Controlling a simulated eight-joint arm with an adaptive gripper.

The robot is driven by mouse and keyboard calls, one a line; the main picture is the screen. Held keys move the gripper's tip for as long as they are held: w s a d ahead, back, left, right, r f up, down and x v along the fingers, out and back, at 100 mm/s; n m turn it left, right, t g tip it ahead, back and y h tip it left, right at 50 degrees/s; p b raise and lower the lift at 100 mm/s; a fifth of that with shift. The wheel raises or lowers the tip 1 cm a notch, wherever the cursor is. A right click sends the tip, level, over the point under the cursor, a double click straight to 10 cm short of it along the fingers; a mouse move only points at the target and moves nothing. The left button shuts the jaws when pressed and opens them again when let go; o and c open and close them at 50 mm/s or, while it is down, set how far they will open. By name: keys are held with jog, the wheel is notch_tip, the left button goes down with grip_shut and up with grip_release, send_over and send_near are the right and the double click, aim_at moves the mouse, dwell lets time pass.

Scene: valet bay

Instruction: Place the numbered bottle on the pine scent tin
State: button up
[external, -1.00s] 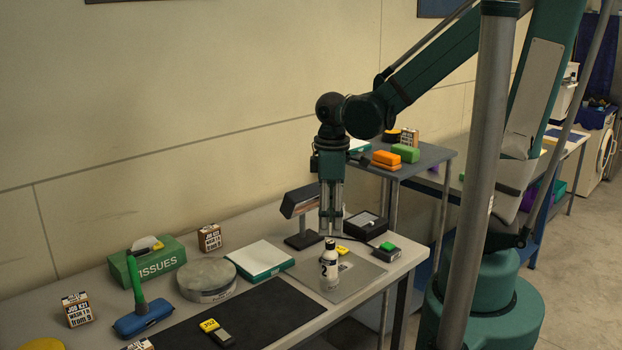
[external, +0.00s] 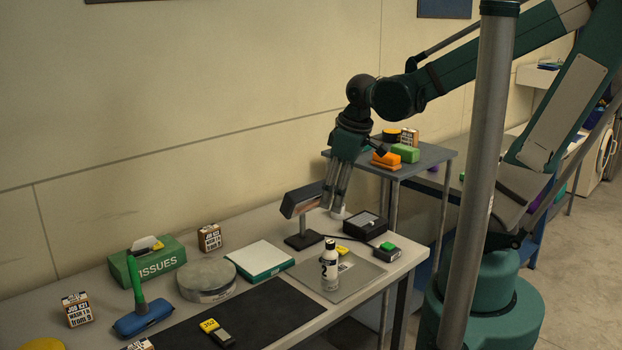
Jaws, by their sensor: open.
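The numbered bottle (external: 329,267), white with a black cap and a dark number, stands upright on a grey mat (external: 361,275) near the front right of the bench. A wide round grey tin (external: 207,278) sits left of it, beyond a white-topped green box; its label is too small to read, so I cannot tell if it is the pine scent tin. My gripper (external: 333,207) is open and tilted, behind and above the bottle, near the desk lamp. It is apart from the bottle, with nothing seen between its fingers.
A desk lamp (external: 302,218) and a black box (external: 359,225) stand behind the bottle. The white-topped green box (external: 262,260) lies between bottle and round tin. A tissue box (external: 148,260), a blue brush (external: 143,316) and a dark mat (external: 265,312) are further left.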

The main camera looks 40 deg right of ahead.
jog(key=d+r+m+t, duration=0.4)
jog(key=d+r+m, duration=0.1)
jog(key=d+r, duration=0.2)
jog(key=shift+r, duration=0.85)
jog(key=shift+w, duration=0.1)
notch_tip(320, 180, down, 10)
jog(key=b, duration=1)
jog(key=shift+f, duration=0.25)
dwell(0.3)
